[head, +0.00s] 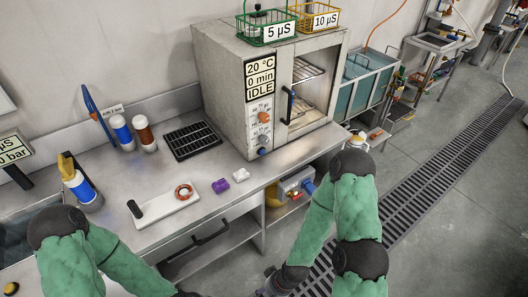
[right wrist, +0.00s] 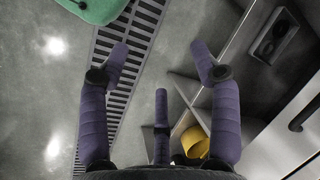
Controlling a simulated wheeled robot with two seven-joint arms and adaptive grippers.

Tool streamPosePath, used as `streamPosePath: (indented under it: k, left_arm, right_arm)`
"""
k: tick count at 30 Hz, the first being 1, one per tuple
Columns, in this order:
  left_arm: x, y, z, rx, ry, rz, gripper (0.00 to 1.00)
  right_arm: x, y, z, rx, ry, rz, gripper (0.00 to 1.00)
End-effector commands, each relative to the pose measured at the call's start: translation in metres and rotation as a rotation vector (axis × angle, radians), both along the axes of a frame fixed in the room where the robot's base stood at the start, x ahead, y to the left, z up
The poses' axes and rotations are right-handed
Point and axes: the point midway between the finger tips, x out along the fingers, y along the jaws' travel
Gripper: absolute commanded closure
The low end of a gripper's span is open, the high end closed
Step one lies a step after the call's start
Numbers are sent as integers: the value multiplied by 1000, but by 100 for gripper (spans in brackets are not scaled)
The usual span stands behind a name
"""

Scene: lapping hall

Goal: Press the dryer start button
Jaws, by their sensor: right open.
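The dryer (head: 225,85) is a grey metal cabinet on the back of the steel bench. Its panel display (head: 261,77) reads 20 °C, 0 min, IDLE. Below it are an orange round control (head: 264,117) and smaller controls (head: 262,139) lower down; I cannot tell which is the start button. Wire racks (head: 306,71) show inside the dryer's front, beside a dark handle (head: 288,106). My right gripper (right wrist: 160,62) is open and empty over the floor, low and away from the dryer. My left arm is at the lower left; its gripper is out of view.
Green (head: 264,33) and yellow (head: 311,17) baskets stand on the dryer. The bench holds a black rack (head: 191,140), bottles (head: 122,134), a white tray (head: 164,208) and a purple item (head: 220,185). A tank (head: 365,85) stands right of the dryer. A floor grate (head: 440,165) crosses open floor.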

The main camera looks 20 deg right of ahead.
Motion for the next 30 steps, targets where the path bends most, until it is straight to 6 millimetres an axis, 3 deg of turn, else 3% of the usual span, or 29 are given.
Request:
streamPosePath:
  k: [12,18,19,30]
  left_arm:
    - [0,0,0,0,0,0,60]
    - [0,0,0,0,0,0,60]
    - [0,0,0,0,0,0,60]
    - [0,0,0,0,0,0,60]
  right_arm:
    - [0,0,0,0,0,0,40]
    - [0,0,0,0,0,0,96]
    - [0,0,0,0,0,0,100]
    - [0,0,0,0,0,0,100]
